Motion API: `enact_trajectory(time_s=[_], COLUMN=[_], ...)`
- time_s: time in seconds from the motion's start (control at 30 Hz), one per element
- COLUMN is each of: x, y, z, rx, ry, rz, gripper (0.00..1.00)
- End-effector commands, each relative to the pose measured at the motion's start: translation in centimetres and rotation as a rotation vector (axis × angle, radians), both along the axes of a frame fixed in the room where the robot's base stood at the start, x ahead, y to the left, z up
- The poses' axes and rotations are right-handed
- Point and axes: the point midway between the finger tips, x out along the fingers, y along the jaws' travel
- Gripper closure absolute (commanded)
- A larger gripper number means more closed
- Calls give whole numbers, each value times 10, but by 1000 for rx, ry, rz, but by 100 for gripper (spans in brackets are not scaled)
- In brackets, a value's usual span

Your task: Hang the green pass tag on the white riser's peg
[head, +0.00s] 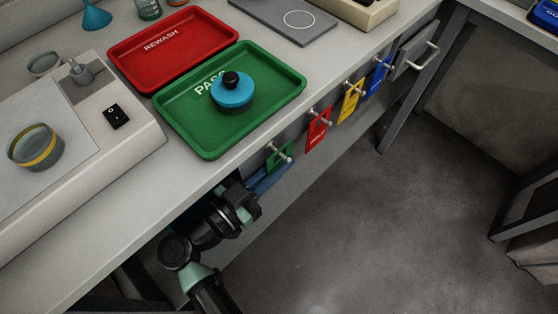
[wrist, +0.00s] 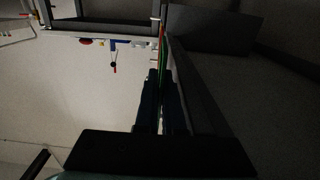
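The green pass tag (head: 279,155) hangs on a metal peg on the bench's front side, below the green tray, in the head view. My gripper (head: 268,179) is just below it, with its blue-grey fingers at the tag's lower part. In the wrist view the two dark fingers of my gripper (wrist: 162,105) are close together, one on each side of a thin green edge that looks like the tag (wrist: 163,50). I cannot tell whether they press on it. I cannot make out the white riser or its peg for certain.
On the bench stand a green tray (head: 267,108) with a blue knobbed lid (head: 233,94), and a red tray (head: 185,60). Open floor lies right.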

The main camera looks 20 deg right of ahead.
Motion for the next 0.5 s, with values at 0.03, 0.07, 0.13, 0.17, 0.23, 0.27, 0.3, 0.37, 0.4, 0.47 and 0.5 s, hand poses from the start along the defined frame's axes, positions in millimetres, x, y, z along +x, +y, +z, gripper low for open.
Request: enact_trajectory(time_s=[0.03, 0.07, 0.13, 0.17, 0.23, 0.27, 0.3, 0.37, 0.4, 0.47, 0.5], x=[0, 0, 0, 0, 1, 1, 1, 1, 1, 1, 1], y=[0, 0, 0, 0, 0, 0, 0, 0, 0, 0, 0], z=[1, 1, 1, 1, 1, 1, 1, 1, 1, 1, 1], rx=[0, 0, 0, 0, 0, 0, 1, 0, 0, 0, 0], ry=[-1, -1, -1, -1, -1, -1, -2, -2, -2, -2, -2], rz=[0, 0, 0, 0, 1, 2, 2, 2, 3, 3, 3], gripper=[84, 79, 67, 67, 67, 67, 67, 67, 67, 67, 67])
